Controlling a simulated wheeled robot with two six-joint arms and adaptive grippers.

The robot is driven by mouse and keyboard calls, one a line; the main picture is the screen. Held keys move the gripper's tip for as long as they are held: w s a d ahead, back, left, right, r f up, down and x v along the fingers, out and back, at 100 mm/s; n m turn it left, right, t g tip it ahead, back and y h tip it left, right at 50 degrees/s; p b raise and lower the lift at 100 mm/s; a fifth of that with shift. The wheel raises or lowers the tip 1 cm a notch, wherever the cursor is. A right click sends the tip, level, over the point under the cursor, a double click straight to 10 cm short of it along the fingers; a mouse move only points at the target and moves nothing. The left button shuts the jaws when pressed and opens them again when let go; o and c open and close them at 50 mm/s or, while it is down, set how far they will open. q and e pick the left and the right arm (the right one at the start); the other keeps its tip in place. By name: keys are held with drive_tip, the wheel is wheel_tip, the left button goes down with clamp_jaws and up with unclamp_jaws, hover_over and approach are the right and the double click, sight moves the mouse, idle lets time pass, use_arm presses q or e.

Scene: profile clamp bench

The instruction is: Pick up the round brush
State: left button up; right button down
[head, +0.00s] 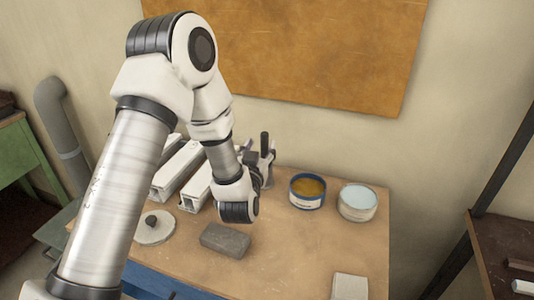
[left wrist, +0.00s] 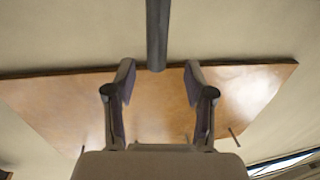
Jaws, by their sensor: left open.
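The round brush appears to be the dark upright handle (head: 265,142) near the back of the bench, beyond my left wrist. Its lower part is partly hidden by the gripper in the head view. In the left wrist view the dark handle (left wrist: 157,35) comes in from the top edge, and its end lies between the two fingertips. My left gripper (left wrist: 160,75) is open, with a finger on each side of the handle and a visible gap to both. It also shows in the head view (head: 258,159), partly hidden. My right gripper is not in view.
A blue-rimmed can (head: 307,203) and a pale-topped can (head: 357,216) stand right of my gripper. A grey block (head: 225,240), a round disc with a knob (head: 156,236) and white profiles (head: 197,188) lie on the bench (head: 290,260). An orange-brown board (head: 320,60) hangs behind.

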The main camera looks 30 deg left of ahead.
sight(264, 141)
use_arm(q)
drive_tip(key=x, duration=0.3)
drive_tip(key=p+x, duration=0.1)
drive_tip(key=x, duration=0.1)
drive_tip(key=shift+w+d+f, duration=0.15)
drive_tip(key=shift+w+f, duration=0.1)
drive_tip(key=shift+s+r, duration=0.1)
drive_tip(key=shift+s, duration=0.05)
drive_tip(key=shift+s+r, duration=0.1)
drive_tip(key=shift+s, duration=0.1)
drive_tip(key=shift+c, duration=1.4)
clamp_jaws()
